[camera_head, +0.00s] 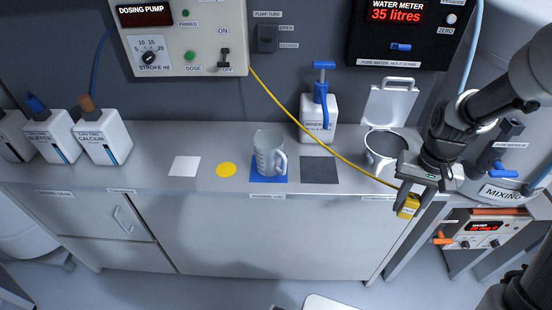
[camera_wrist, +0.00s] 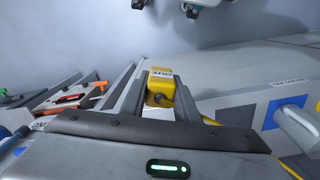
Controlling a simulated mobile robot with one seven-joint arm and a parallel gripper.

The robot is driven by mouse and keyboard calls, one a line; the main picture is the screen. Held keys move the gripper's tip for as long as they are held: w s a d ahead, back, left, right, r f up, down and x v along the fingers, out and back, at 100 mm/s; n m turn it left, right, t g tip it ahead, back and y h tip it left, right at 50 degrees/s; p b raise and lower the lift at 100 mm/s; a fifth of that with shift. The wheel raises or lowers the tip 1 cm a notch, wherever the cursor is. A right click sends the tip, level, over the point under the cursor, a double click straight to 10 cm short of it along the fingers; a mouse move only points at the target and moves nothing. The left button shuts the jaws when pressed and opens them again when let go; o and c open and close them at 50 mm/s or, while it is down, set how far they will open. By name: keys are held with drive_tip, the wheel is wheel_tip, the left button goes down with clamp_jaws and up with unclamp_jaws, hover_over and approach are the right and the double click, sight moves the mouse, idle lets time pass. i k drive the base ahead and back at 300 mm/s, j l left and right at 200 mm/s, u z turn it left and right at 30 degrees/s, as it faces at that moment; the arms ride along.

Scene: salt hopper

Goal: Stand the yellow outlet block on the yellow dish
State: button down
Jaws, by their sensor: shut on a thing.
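The yellow outlet block (camera_head: 408,206) is a small yellow box with a dark-lettered label, on the end of a yellow hose. My gripper (camera_head: 412,196) is shut on it and holds it at the front edge of the counter, right of the middle. In the wrist view the block (camera_wrist: 160,86) sits between the two fingers, with a dark round opening on the side facing the camera. The yellow dish (camera_head: 227,170) is a flat yellow disc on the counter to the left, apart from the block. Nothing stands on it.
Between dish and gripper are a clear jug (camera_head: 268,155) on a blue mat (camera_head: 258,179) and a dark grey square (camera_head: 320,170). A white square (camera_head: 184,166) lies left of the dish. The yellow hose (camera_head: 290,115) runs from the dosing pump. An open lidded pot (camera_head: 382,152) stands behind.

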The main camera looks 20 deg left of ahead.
sight(226, 170)
drive_tip(key=j+z, duration=0.1)
drive_tip(key=j, duration=0.55)
drive_tip(key=k+j+z, duration=0.15)
drive_tip(key=j, duration=0.45)
drive_tip(key=k+j+z, duration=0.1)
drive_tip(key=j, duration=0.5)
drive_tip(key=i+j, duration=0.3)
drive_tip(key=i, duration=0.15)
drive_tip(key=l+z, duration=0.05)
